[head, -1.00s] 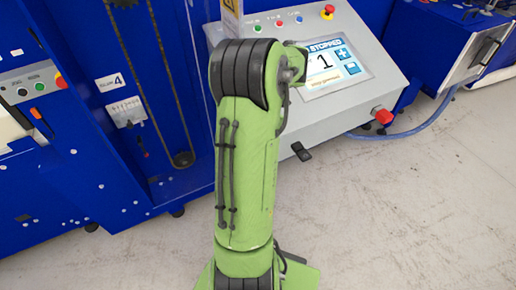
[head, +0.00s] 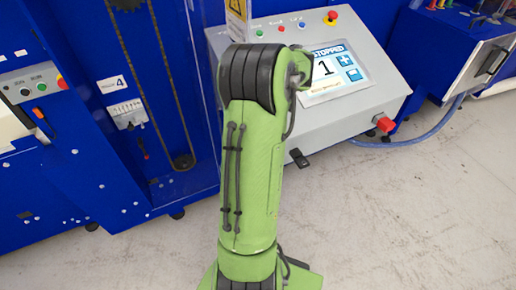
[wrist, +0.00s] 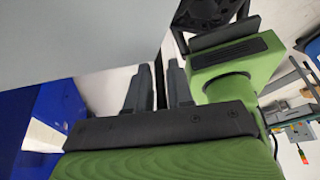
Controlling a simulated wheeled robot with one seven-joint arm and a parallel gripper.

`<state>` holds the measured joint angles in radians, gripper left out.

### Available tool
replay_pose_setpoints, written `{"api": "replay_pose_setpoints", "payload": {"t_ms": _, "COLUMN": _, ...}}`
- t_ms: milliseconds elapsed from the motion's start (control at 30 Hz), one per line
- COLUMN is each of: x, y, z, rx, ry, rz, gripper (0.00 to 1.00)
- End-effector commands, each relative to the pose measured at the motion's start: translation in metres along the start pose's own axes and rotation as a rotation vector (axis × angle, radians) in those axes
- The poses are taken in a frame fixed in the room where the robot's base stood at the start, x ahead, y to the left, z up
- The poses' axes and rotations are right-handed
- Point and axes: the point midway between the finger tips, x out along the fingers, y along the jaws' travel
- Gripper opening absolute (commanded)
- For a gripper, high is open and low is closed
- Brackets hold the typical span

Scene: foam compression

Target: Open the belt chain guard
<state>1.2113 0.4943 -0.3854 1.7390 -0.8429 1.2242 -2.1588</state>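A clear upright panel (head: 204,95), which looks like the belt chain guard, stands beside the belt chain (head: 133,70) on the blue machine in the head view. A yellow warning label (head: 236,9) shows by its upper right. My arm covers part of this area, and my gripper is hidden in the head view. In the wrist view my gripper (wrist: 158,82) has its two dark fingers apart. A thin dark strip runs between them; I cannot tell if they touch it. A large plain grey surface (wrist: 75,38) fills the upper left there and may be the panel.
A grey control console (head: 345,115) with a screen reading stopped and 1, and a red knob (head: 385,124), stands just right of my arm. A blue hose (head: 425,132) runs right from it. The grey floor (head: 400,220) in front is clear.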

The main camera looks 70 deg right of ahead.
Motion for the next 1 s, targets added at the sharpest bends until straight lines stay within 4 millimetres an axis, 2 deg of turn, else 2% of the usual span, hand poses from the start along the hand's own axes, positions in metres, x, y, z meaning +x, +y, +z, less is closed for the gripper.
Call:
{"api": "replay_pose_setpoints", "payload": {"t_ms": 67, "x": -0.002, "y": 0.000, "z": 0.000, "rx": -0.001, "ry": -0.001, "rz": 0.000, "gripper": 0.21}}
{"api": "replay_pose_setpoints", "payload": {"t_ms": 167, "x": -0.016, "y": 0.000, "z": 0.000, "rx": 0.002, "ry": -0.001, "rz": 0.001, "gripper": 0.21}}
{"api": "replay_pose_setpoints", "payload": {"t_ms": 400, "x": -0.080, "y": -0.001, "z": -0.002, "rx": 0.001, "ry": -0.002, "rz": 0.003, "gripper": 0.21}}
{"api": "replay_pose_setpoints", "payload": {"t_ms": 700, "x": -0.142, "y": -0.001, "z": -0.002, "rx": 0.001, "ry": 0.000, "rz": 0.002, "gripper": 0.21}}
{"api": "replay_pose_setpoints", "payload": {"t_ms": 833, "x": -0.156, "y": -0.001, "z": -0.002, "rx": 0.000, "ry": 0.001, "rz": 0.000, "gripper": 0.21}}
{"api": "replay_pose_setpoints", "payload": {"t_ms": 1000, "x": -0.159, "y": 0.000, "z": 0.000, "rx": 0.001, "ry": 0.000, "rz": 0.000, "gripper": 0.21}}
